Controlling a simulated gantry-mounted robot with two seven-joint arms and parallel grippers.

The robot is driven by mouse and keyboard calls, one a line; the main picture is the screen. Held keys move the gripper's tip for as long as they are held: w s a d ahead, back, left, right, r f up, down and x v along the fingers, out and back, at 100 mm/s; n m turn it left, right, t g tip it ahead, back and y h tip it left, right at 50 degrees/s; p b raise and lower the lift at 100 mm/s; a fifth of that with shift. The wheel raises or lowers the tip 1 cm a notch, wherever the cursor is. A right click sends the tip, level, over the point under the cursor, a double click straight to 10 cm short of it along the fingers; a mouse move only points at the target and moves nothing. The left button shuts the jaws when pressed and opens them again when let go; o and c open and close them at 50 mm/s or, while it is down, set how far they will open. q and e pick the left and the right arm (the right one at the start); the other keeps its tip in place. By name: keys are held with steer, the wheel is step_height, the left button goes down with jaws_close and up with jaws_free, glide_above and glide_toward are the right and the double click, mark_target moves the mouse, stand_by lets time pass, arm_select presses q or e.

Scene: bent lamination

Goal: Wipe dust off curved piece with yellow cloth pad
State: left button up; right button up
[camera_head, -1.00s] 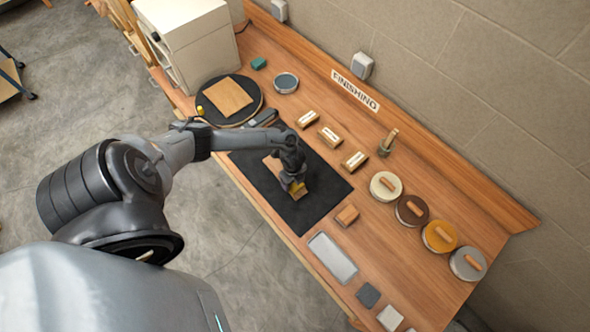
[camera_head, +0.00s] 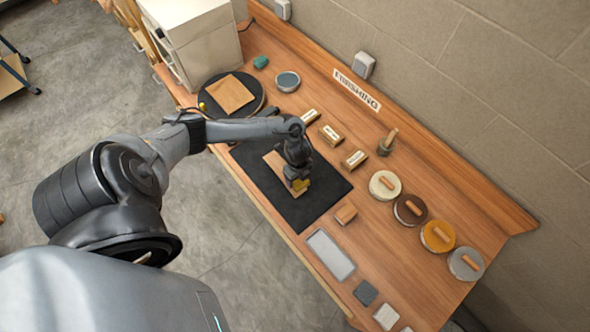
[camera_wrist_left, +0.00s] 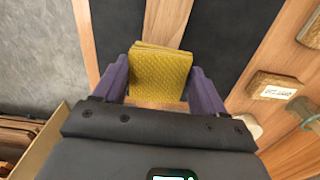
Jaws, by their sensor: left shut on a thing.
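The yellow cloth pad (camera_wrist_left: 160,72) is between the two purple fingers of my left gripper (camera_wrist_left: 162,82), which is shut on it. In the head view my left gripper (camera_head: 297,180) points down over the wooden piece, with a little yellow of the pad showing below it. The curved wooden piece (camera_head: 276,163) lies on the black mat (camera_head: 318,202), partly hidden by the gripper; in the left wrist view its wood (camera_wrist_left: 166,22) runs under the pad. I cannot tell whether the pad touches it. No dust can be made out. My right gripper is not in view.
Several wooden blocks (camera_head: 331,135) stand behind the mat. Round lidded tins (camera_head: 385,185) line the right side. A grey tray (camera_head: 331,254) lies to the front right. A black disc with a square board (camera_head: 230,93) is at the left, beside a white cabinet (camera_head: 195,45).

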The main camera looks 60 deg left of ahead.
arm_select(q)
steer(key=shift+r, duration=0.9)
